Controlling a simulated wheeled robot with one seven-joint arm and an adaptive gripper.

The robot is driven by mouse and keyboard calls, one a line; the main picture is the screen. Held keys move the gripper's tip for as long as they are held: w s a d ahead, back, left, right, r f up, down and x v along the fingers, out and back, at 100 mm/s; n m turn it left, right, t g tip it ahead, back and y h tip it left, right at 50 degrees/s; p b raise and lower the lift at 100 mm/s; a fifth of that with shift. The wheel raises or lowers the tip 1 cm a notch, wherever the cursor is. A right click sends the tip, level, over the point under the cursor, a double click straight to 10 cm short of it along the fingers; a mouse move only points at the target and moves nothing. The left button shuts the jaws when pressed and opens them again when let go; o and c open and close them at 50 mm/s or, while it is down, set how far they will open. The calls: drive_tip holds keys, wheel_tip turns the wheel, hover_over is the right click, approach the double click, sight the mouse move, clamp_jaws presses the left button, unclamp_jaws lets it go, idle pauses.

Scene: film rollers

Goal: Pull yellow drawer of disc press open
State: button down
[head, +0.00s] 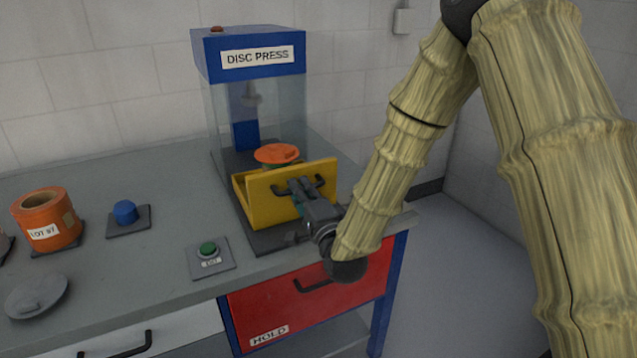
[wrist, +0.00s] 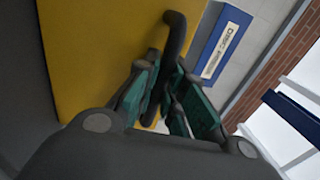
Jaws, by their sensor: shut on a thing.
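The disc press (head: 249,55) stands at the back of the workbench, with a blue top and clear side panels. Its yellow drawer (head: 265,205) sticks out at the front of the press, and an orange disc (head: 277,153) shows above it. The drawer has a dark handle (head: 319,183) on its front; the handle also shows in the wrist view (wrist: 178,36) against the yellow face (wrist: 100,45). My gripper (head: 297,187) is shut on the handle, its green-padded fingers (wrist: 167,80) around the bar. The fingers hide part of the handle.
An orange roll labelled LOT (head: 46,219), a blue knob (head: 125,212), a green button (head: 208,249) and a grey disc (head: 37,296) sit on the bench to the left. A red HOLD drawer (head: 312,300) is below the bench top. Open floor lies to the right.

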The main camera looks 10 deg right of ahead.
drive_tip(key=shift+s+d, duration=0.1)
drive_tip(key=shift+s, duration=0.2)
drive_tip(key=c, duration=1.5)
unclamp_jaws()
drive_tip(key=shift+d, duration=0.1)
drive_tip(key=v, duration=1.2)
